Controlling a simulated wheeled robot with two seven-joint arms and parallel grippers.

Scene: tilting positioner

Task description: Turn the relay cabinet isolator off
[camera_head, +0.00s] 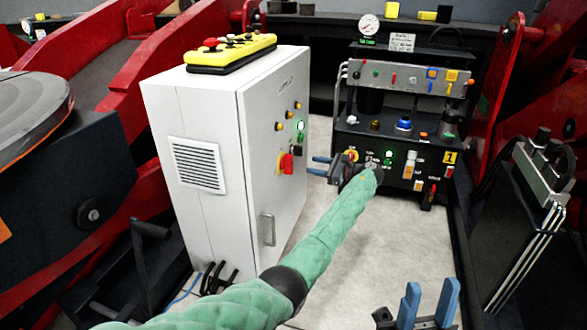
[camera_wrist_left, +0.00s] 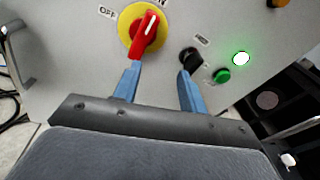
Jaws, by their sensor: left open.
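The relay cabinet (camera_head: 210,120) is a pale grey box left of centre in the head view. Its isolator (camera_head: 287,163) is a red handle on a yellow plate on the front panel. In the left wrist view the isolator (camera_wrist_left: 147,30) shows its white mark towards the upper right, with OFF lettering to its left. My left gripper (camera_head: 313,166) is open just in front of the panel. In the wrist view its left fingertip is by the handle's lower end; contact cannot be told. The right fingertip is by a black switch (camera_wrist_left: 190,58). My right gripper (camera_head: 428,304) is open at the bottom right.
A yellow pendant (camera_head: 232,55) lies on the cabinet top. A door handle (camera_head: 267,229) is low on the front. A lit green lamp (camera_wrist_left: 241,58) and green button (camera_wrist_left: 222,76) sit right of the switch. A black control bench (camera_head: 400,135) stands behind my left gripper.

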